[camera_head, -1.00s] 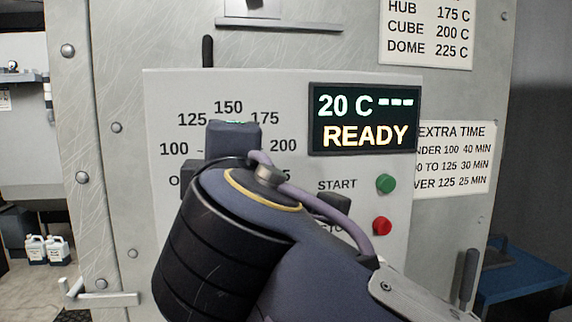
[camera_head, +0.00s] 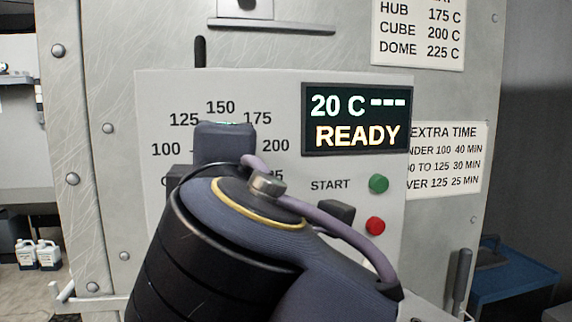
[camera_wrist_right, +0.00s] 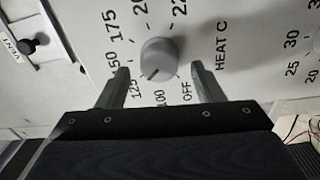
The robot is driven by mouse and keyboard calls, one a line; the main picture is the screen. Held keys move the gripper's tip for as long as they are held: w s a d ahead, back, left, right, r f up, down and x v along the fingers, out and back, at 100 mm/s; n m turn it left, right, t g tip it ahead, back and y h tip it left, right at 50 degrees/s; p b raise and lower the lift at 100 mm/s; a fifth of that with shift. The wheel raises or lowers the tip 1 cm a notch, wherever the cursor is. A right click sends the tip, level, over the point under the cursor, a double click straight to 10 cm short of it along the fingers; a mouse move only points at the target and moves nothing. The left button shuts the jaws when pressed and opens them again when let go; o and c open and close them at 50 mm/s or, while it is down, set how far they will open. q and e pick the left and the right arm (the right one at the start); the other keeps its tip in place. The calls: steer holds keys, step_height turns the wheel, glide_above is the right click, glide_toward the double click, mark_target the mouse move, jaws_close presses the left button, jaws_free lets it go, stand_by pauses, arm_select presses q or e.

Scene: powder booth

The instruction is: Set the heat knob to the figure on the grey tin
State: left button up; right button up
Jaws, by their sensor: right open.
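The heat knob (camera_wrist_right: 158,60) is a round grey dial in the right wrist view, with figures around it, OFF and the words HEAT C. A faint mark on its rim seems to point near 100. My right gripper (camera_wrist_right: 160,70) is open, its fingers apart on either side of the knob; I cannot tell whether they touch it. In the head view my right arm hides the knob and part of its scale. The display (camera_head: 357,120) reads 20 C, dashes and READY. The grey tin and my left gripper are not in view.
A green button (camera_head: 378,184) marked START and a red button (camera_head: 375,226) sit right of my arm. A sign (camera_head: 419,32) lists HUB 175, CUBE 200, DOME 225; an EXTRA TIME sign (camera_head: 445,160) hangs below. A vent knob (camera_wrist_right: 28,46) shows in the wrist view.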

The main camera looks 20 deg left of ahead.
steer(key=v, duration=0.5)
steer(key=shift+s+d+b, duration=0.1)
steer(key=shift+s+b, duration=0.1)
steer(key=shift+b, duration=0.1)
steer(key=w+d+f+m+g+h+p, duration=0.1)
steer(key=w+d+f+m+h, duration=0.15)
steer(key=w+d+f, duration=0.4)
steer(key=w+d+f+m+g+h+p, duration=0.15)
steer(key=d+f+m, duration=0.25)
steer(key=d, duration=0.6)
steer(key=w+d+f+m+g+h+p, duration=0.1)
steer(key=w+d+f+m+g+h, duration=0.15)
steer(key=d+f, duration=0.45)
steer(key=s+d+f+m+g+h+p, duration=0.1)
steer(key=s+d+f+m+g+p, duration=0.1)
steer(key=d+f+m, duration=0.6)
steer(key=s+d+f+m+g+p, duration=0.1)
steer(key=s+d+f+m, duration=0.2)
steer(key=s+f+m, duration=0.1)
steer(key=s+d+f+m+g+y+p, duration=0.1)
steer(key=s+d+f+m+g, duration=0.1)
steer(key=s+f, duration=0.5)
steer(key=shift+s+d+f+m, duration=0.25)
steer(key=shift+s+d+m, duration=0.4)
steer(key=shift+s+m, duration=0.45)
